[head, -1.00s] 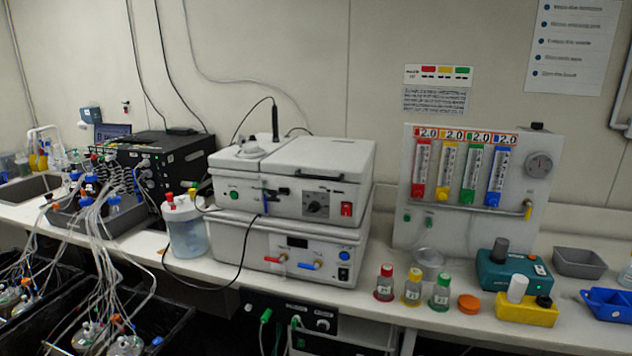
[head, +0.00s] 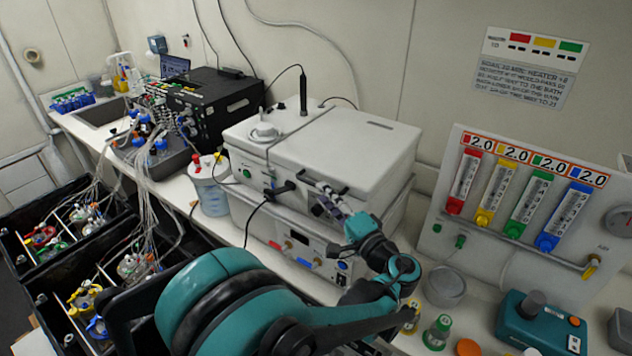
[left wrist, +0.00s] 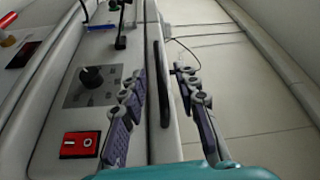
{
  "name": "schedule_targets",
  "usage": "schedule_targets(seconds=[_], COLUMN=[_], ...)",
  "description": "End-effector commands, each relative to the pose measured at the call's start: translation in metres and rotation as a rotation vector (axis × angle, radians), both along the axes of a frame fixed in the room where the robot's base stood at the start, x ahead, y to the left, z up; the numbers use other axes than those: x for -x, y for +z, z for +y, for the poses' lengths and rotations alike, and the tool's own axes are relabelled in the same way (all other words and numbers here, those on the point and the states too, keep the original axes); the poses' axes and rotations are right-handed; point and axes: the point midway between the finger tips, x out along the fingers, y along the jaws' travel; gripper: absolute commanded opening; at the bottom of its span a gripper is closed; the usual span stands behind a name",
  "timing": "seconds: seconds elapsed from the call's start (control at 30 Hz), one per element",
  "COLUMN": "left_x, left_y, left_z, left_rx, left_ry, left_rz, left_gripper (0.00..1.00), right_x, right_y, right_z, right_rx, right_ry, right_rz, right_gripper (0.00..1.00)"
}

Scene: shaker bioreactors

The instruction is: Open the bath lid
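The white bath (head: 300,190) stands on the bench on top of a second white unit. Its lid (head: 345,145) is down, with a dark handle (head: 322,178) along the front edge. My left gripper (head: 328,194) is at the front of the bath, by the handle. In the left wrist view, the handle (left wrist: 160,85) lies between the spread fingers of my left gripper (left wrist: 158,78), one finger on each side, with gaps visible. The control knob (left wrist: 91,77) and red switch (left wrist: 79,145) are beside the fingers. My right gripper is not in view.
A jar (head: 210,185) stands left of the bath and a black box (head: 215,100) behind it. The flowmeter panel (head: 450,235) stands to the right. Bottles, such as the green-capped one (head: 437,332), and a teal device (head: 540,325) are at the front right. A cable hangs before the bath.

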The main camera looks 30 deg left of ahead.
Motion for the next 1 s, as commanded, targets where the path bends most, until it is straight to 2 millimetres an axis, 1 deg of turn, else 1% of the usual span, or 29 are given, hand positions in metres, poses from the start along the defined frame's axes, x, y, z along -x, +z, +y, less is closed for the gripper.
schedule_targets(seconds=[0.03,0.1,0.2,0.3,0.43,0.63,0.67,0.7,0.77,1.0], left_x=[-0.004,-0.009,-0.016,-0.02,-0.022,-0.023,-0.023,-0.023,-0.022,-0.022], left_y=[0.0,0.001,0.002,0.003,0.004,0.004,0.004,0.004,0.004,0.004], left_z=[0.01,0.02,0.032,0.04,0.044,0.044,0.044,0.044,0.044,0.044], left_rx=[0.001,0.001,0.001,0.001,0.002,0.002,0.002,0.002,0.002,0.002], left_ry=[0.005,0.004,0.003,0.002,0.0,-0.001,-0.001,-0.001,-0.001,0.0], left_rz=[0.0,0.0,0.0,0.0,0.001,0.001,0.001,0.001,0.001,0.002], left_gripper=[0.31,0.31,0.31,0.31,0.31,0.31,0.26,0.15,0.0,0.0], right_x=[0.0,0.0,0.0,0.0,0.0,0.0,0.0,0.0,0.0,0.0], right_y=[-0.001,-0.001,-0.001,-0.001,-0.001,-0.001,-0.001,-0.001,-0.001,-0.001], right_z=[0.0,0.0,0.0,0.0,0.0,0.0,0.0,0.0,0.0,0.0], right_rx=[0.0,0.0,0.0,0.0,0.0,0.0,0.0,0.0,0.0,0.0], right_ry=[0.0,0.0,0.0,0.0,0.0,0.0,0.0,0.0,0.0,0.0], right_rz=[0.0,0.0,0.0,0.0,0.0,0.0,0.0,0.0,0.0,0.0], right_gripper=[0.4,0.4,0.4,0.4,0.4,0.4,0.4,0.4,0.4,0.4])
